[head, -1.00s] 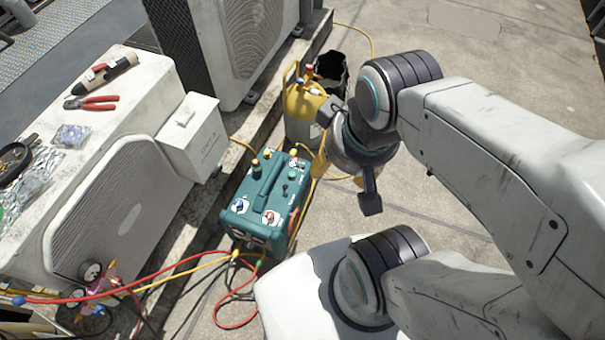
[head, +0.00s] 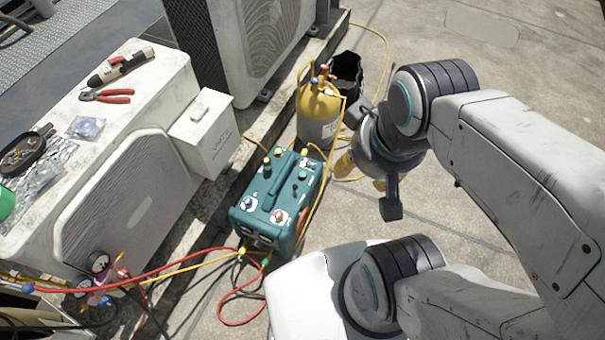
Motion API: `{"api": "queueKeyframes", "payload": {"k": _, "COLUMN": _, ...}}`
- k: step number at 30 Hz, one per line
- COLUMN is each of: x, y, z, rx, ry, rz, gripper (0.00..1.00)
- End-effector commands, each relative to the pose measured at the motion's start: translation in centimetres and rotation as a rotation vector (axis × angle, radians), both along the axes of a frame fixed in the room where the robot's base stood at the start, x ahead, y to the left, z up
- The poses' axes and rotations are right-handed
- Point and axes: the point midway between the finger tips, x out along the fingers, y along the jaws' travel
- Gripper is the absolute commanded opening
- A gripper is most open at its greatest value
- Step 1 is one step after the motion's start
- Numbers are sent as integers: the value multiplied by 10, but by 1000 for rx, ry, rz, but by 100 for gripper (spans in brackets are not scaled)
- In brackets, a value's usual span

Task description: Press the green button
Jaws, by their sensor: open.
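The teal machine (head: 255,238) stands on the ground at the middle of the head view. On its top is a small raised green button (head: 302,173), near the handle and the right edge. Red and blue dials sit on the same top, nearer the front. My gripper (head: 368,187) is open and empty, pointing down to the right of the machine, apart from it. The wrist partly hides the fingers. Nothing covers the green button.
A yellow gas cylinder (head: 318,110) and a black bucket (head: 347,72) stand behind the machine. A white condenser (head: 130,200) is at left, with pliers (head: 106,96) on top. Red and yellow hoses run from the machine's front. Concrete at right is clear.

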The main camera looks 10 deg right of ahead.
Motion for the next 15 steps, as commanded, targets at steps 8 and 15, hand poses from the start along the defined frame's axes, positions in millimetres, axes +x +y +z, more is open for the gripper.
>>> {"api": "queueKeyframes", "payload": {"k": 8, "x": 0, "y": 0, "z": 0, "rx": 0, "ry": 0, "rz": 0, "gripper": 24}}
{"api": "queueKeyframes", "payload": {"k": 15, "x": 0, "y": 0, "z": 0, "rx": 0, "ry": 0, "rz": 0, "gripper": 3}}
